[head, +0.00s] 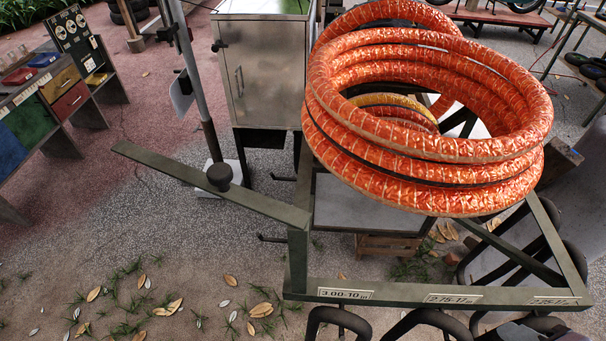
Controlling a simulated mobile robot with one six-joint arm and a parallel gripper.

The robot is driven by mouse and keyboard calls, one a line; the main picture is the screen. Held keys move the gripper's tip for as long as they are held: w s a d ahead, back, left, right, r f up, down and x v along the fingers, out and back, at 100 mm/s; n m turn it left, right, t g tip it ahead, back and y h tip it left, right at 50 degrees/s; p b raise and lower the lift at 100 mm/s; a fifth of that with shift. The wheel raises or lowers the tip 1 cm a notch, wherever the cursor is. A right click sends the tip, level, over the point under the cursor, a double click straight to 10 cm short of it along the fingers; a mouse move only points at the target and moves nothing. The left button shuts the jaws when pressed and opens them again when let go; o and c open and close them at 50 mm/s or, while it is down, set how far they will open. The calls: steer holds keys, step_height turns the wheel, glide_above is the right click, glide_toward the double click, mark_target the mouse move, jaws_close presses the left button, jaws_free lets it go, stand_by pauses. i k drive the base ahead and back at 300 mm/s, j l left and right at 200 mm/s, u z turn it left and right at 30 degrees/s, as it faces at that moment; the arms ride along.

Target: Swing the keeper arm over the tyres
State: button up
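The keeper arm (160,170) is a flat dark green bar in the head view. It reaches out to the left from the corner post (299,255) of a green rack (400,293), away from the tyres. A dark round knob (219,177) stands on the bar. Dark tyres (341,317) show at the rack's labelled front rail, partly cut off by the lower picture edge. Several orange-wrapped tyres (430,190) are stacked above the rack and hide part of it. My gripper is not in view.
A metal cabinet (265,70) stands behind the rack. A grey pole (194,75) rises just behind the bar. A bench with coloured drawers (25,130) is at the far left. The ground (150,260) in front of the bar is clear except for leaves and grass.

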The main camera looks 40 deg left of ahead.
mark_target(217, 179)
steer(key=u, duration=2.55)
